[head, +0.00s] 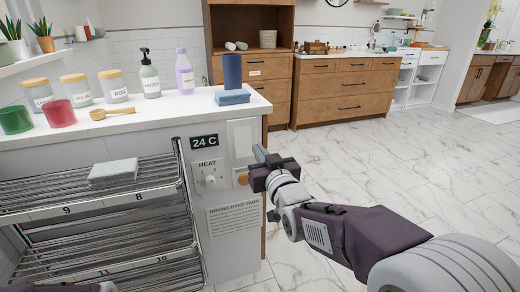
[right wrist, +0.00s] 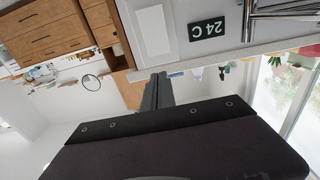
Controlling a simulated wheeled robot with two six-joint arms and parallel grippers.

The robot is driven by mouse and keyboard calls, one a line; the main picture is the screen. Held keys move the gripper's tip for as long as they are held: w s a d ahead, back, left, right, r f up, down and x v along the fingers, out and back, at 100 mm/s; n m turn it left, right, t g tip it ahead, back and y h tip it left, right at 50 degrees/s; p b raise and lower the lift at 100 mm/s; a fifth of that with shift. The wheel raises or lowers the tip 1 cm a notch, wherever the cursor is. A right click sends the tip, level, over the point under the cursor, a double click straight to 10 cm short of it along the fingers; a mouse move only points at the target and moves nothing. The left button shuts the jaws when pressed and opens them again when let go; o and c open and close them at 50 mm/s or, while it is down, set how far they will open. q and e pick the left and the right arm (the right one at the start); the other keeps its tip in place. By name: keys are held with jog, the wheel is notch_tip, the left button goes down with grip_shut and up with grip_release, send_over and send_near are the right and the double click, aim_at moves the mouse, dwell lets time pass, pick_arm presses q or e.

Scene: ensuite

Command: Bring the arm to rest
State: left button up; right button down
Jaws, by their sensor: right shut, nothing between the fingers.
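My right arm comes in from the lower right in the head view. Its gripper (head: 262,156) is shut and empty, in front of the right end of the drying unit, just right of the 24 C display (head: 204,141). In the right wrist view the closed fingers (right wrist: 157,92) show against the room, with the 24 C display (right wrist: 207,29) upside down above. At the bottom left edge of the head view a small part of my left arm shows; its gripper is not visible.
The counter (head: 150,104) holds jars, a green cup (head: 16,120), a red cup (head: 60,114), a lotion bottle (head: 149,76), a purple bottle (head: 184,74) and a blue block (head: 232,72). A folded cloth (head: 113,171) lies on the upper wire rack. The marble floor (head: 380,160) at right is clear.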

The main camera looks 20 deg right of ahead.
jog(key=shift+s, duration=0.2)
jog(key=s+f+g+p, duration=0.1)
jog(key=s+f+g, duration=0.25)
jog(key=f, duration=0.55)
jog(key=s+f+g+p, duration=0.2)
jog(key=f+g, duration=0.2)
jog(key=f, duration=0.4)
jog(key=s+f+g, duration=0.9)
jog(key=s+f, duration=0.3)
jog(key=s, duration=0.4)
notch_tip(320, 180, up, 38)
jog(key=s+p, duration=0.2)
jog(key=p, duration=3.5)
jog(key=shift+d+m, duration=0.15)
jog(key=shift+m, duration=0.15)
